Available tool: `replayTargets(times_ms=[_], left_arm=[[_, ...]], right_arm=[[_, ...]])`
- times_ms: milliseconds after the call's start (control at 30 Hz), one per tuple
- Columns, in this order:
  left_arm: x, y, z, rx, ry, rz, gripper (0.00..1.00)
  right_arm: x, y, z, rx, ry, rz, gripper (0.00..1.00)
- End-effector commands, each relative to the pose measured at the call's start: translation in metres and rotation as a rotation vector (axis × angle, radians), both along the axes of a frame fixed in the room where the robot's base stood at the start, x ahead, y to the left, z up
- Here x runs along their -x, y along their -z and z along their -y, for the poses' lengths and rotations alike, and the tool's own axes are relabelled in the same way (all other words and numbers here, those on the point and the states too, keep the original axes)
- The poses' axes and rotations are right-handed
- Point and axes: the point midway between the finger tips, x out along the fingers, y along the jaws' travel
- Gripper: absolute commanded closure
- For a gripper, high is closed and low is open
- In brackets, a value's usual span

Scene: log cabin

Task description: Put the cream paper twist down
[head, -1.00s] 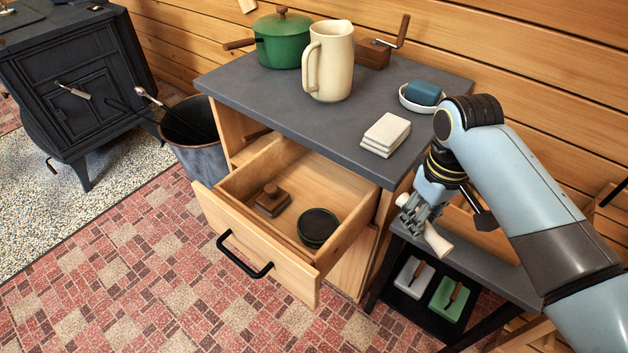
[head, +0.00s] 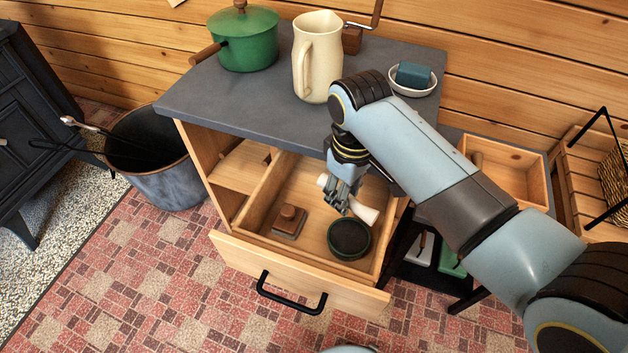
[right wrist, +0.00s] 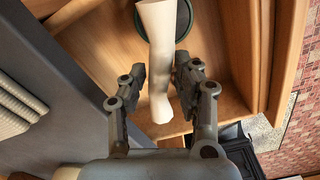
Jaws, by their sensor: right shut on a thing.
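The cream paper twist (head: 367,214) is a pale roll with flared ends. My right gripper (head: 344,198) is shut on it near its middle and holds it over the open wooden drawer (head: 345,297). In the right wrist view the twist (right wrist: 158,40) runs between the two fingers (right wrist: 160,78), with the drawer floor behind it. Its upper end overlaps the round dark green tin (right wrist: 184,20) in that view. My arm hides part of the drawer's right side in the head view. My left gripper is not in view.
The drawer holds a brown knobbed block (head: 289,222) and the green tin (head: 349,238). The grey counter (head: 240,95) above bears a green pot (head: 244,40), a cream jug (head: 316,60) and a soap dish (head: 414,86). Bare drawer floor shows around the block.

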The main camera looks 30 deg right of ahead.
Motion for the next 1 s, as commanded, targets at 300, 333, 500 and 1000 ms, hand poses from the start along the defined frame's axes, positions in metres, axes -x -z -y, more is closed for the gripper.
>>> replayTargets(times_ms=[300,333,500,1000], left_arm=[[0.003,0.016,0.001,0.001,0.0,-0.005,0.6],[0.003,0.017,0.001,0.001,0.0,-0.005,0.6],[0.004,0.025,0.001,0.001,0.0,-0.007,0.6],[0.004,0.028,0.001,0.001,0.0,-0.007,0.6]], right_arm=[[0.001,0.057,0.0,0.0,0.0,-0.004,0.86],[0.001,0.059,0.0,0.001,0.0,-0.003,0.86],[0.002,0.083,0.0,0.0,0.0,-0.004,0.86],[0.001,0.097,0.0,0.001,0.0,-0.002,0.64]])
